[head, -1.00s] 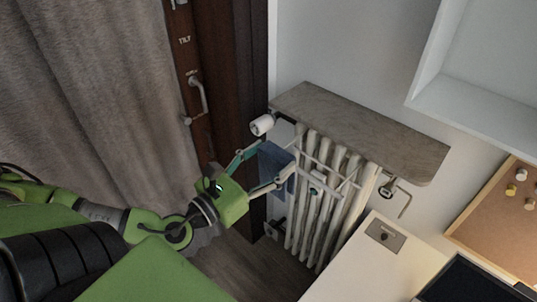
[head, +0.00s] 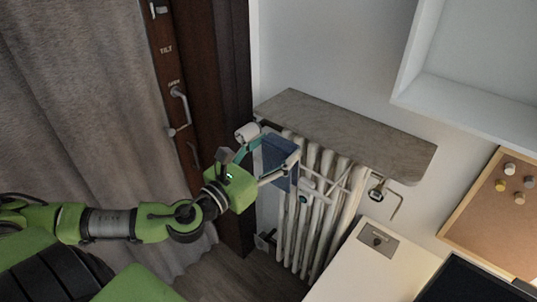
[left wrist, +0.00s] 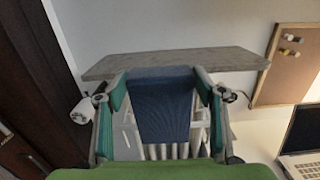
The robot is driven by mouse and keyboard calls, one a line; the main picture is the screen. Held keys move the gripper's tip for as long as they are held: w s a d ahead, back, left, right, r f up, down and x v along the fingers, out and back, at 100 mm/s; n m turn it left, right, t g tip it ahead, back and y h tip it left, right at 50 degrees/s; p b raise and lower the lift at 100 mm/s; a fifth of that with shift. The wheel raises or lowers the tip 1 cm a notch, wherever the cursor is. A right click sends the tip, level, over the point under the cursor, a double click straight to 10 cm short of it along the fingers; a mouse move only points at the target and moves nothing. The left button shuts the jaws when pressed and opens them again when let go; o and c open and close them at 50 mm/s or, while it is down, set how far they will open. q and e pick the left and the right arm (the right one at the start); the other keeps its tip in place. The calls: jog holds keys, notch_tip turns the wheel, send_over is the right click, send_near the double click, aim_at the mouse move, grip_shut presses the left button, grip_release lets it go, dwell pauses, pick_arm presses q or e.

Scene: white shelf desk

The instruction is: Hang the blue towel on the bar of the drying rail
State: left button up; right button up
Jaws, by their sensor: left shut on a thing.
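The blue towel (head: 279,153) is held by my left gripper (head: 275,147), which spans its upper part with a finger on each side. In the left wrist view the towel (left wrist: 164,108) hangs flat between the two teal-padded fingers (left wrist: 160,82). The drying rail (head: 335,186) is a white frame in front of the radiator, just right of the towel in the head view. In the left wrist view parts of the rail (left wrist: 201,132) show behind and beside the towel. The towel hides part of the rail, so I cannot tell whether they touch. My right gripper is not in view.
A white radiator (head: 316,225) stands below a grey stone shelf (head: 345,130). A white paper roll (head: 247,132) is left of the towel. A valve or hook (head: 377,194) and a white desk (head: 365,275) are to the right. A dark door frame (head: 215,90) is at left.

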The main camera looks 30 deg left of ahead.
aim_at(288, 141)
pick_arm(q)
jog(key=shift+w+d+r, duration=0.15)
jog(key=shift+w+r, duration=0.05)
jog(key=shift+w, duration=0.45)
jog(key=shift+w+d+p, duration=0.2)
jog(key=shift+w+p, duration=0.4)
jog(key=shift+w, duration=1.15)
jog(key=shift+w+d+f, duration=0.1)
jog(key=shift+w+f, duration=0.05)
jog(key=shift+f, duration=0.15)
jog(key=shift+f+b, duration=6.1)
jog(key=shift+f, duration=0.9)
jog(key=shift+f, duration=0.2)
